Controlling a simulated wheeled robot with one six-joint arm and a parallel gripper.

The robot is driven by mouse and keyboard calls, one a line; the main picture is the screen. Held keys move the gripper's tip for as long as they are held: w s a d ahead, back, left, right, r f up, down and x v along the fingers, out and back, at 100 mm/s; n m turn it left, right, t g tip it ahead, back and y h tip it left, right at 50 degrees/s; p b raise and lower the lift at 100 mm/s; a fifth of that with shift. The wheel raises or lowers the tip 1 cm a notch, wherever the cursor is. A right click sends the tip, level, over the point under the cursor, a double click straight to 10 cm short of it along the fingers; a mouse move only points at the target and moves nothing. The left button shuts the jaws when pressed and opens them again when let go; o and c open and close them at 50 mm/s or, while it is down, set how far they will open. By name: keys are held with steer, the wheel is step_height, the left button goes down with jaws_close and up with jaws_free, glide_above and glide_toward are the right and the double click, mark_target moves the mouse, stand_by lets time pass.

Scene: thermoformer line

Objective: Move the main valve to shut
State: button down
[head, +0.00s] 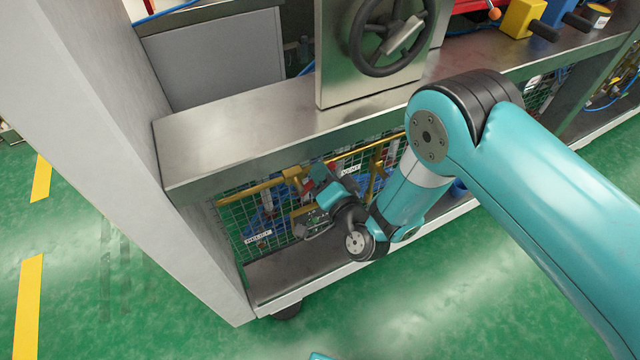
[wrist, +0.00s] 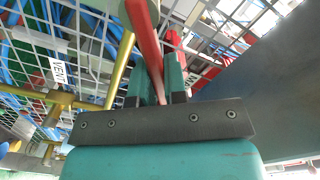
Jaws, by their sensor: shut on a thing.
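My gripper (wrist: 155,80) is low at the front of the machine, at yellow pipework in front of a wire mesh; it also shows in the head view (head: 322,182). Its two teal fingers are shut on a red lever handle (wrist: 147,45), which runs up between them in the wrist view. A little red shows beside the gripper in the head view (head: 308,187). The yellow pipe (head: 245,189) runs level to a yellow valve body (head: 293,174) next to the gripper. The lever's pivot is not clearly seen, and no label naming the main valve is readable.
A label reading VENT (wrist: 60,73) is at the mesh left of my gripper in the wrist view. Another white label (head: 258,237) hangs lower left. A steel shelf (head: 270,135) overhangs the pipework, with a black handwheel (head: 388,35) above. A grey side panel closes the left.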

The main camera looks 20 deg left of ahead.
mark_target(311, 182)
steer(key=shift+s+r+n+p, duration=0.15)
steer(key=shift+r+n+p, duration=0.2)
steer(key=shift+p, duration=0.2)
steer(key=shift+s+a+r+n+p, duration=0.2)
steer(key=shift+a+n+p, duration=0.15)
steer(key=shift+n, duration=0.6)
steer(key=shift+s+a+n, duration=0.1)
steer(key=shift+s+n, duration=0.05)
steer(key=shift+n, duration=0.35)
steer(key=n, duration=0.2)
steer(key=s+a+n+b, duration=0.1)
steer(key=shift+r, duration=0.25)
steer(key=shift+a+r+n, duration=0.1)
steer(key=shift+r+n, duration=0.1)
steer(key=shift+n, duration=0.1)
